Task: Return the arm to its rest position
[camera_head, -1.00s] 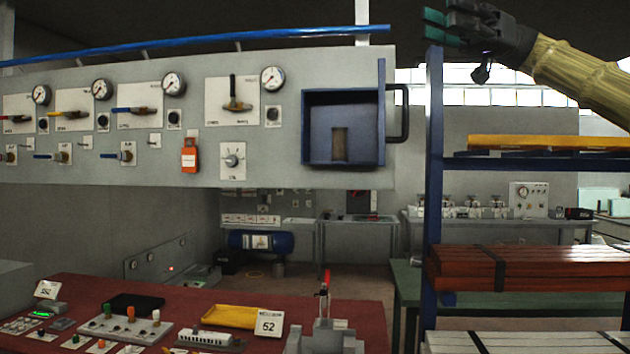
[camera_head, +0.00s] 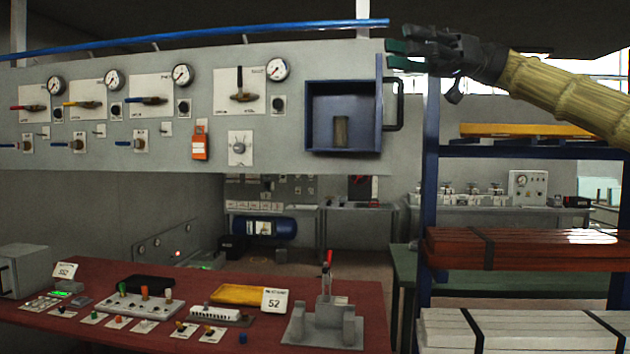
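My arm (camera_head: 565,90), in a tan ribbed sleeve, reaches in from the upper right. My gripper (camera_head: 396,54) is at its left end, dark with two green fingertips. The fingertips are apart, with a gap between them and nothing seen in it. The gripper is just right of the top of the open blue box (camera_head: 318,130), near its door (camera_head: 380,95); the depth between them is hard to tell. A grey-brown cylinder (camera_head: 341,131) stands inside the box, clear of the gripper.
A blue-posted rack (camera_head: 431,200) stands below the arm, with yellow, red-brown and white stock on its shelves. The grey wall panel (camera_head: 285,155) holds gauges and levers. A red table (camera_head: 200,335) carries control boards and a grey fixture (camera_head: 325,320). A blue pipe (camera_head: 200,36) runs above the panel.

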